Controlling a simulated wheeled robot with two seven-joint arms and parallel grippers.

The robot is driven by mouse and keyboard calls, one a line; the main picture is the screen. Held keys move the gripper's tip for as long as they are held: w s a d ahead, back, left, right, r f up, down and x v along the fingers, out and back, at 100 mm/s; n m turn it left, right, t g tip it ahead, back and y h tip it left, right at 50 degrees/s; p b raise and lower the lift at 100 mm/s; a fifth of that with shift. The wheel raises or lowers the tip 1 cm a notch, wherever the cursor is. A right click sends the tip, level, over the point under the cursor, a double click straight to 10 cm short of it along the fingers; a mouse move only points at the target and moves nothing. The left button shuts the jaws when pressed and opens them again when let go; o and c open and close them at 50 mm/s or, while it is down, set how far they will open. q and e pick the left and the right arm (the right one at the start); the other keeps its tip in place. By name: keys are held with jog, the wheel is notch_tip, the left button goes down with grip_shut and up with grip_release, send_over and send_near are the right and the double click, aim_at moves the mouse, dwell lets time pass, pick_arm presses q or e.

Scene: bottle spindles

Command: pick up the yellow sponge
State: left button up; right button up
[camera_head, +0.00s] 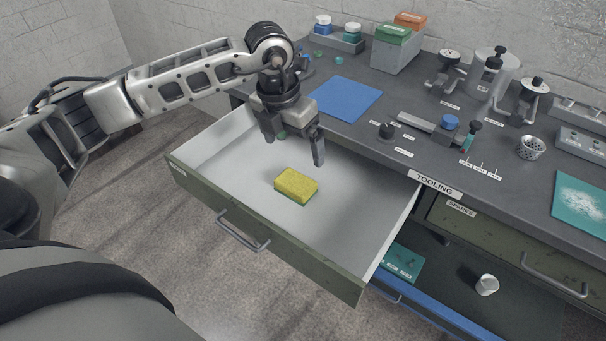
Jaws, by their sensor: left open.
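The yellow sponge (296,184) has a green underside and lies flat on the white floor of the open drawer (355,236). My left gripper (294,152) hangs over the drawer, above and behind the sponge, with its fingers pointing down. Its fingers are spread apart, with nothing between them, and it does not touch the sponge. My right gripper is not in view.
The drawer's front panel has a metal handle (243,232). A white cup (487,285) stands lower right. The drawer floor around the sponge is clear.

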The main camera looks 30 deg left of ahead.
pick_arm(q)
jog(key=a+y, duration=0.1)
jog(key=a, duration=0.1)
send_over(295, 181)
jog(key=s, duration=0.1)
notch_tip(295, 181, down, 9)
jog(key=shift+s+a+r, duration=0.1)
jog(key=shift+r, duration=0.05)
jog(key=shift+w+f+p, duration=0.15)
jog(key=shift+w+f, duration=0.05)
jog(key=shift+f, duration=0.85)
jog(key=shift+w+f+p, duration=0.2)
jog(key=shift+w+f, duration=0.05)
jog(key=shift+f, duration=0.75)
jog(key=shift+w+f+p, duration=0.15)
jog(key=shift+w+f, duration=0.05)
jog(key=shift+f, duration=0.85)
jog(key=c, duration=0.9)
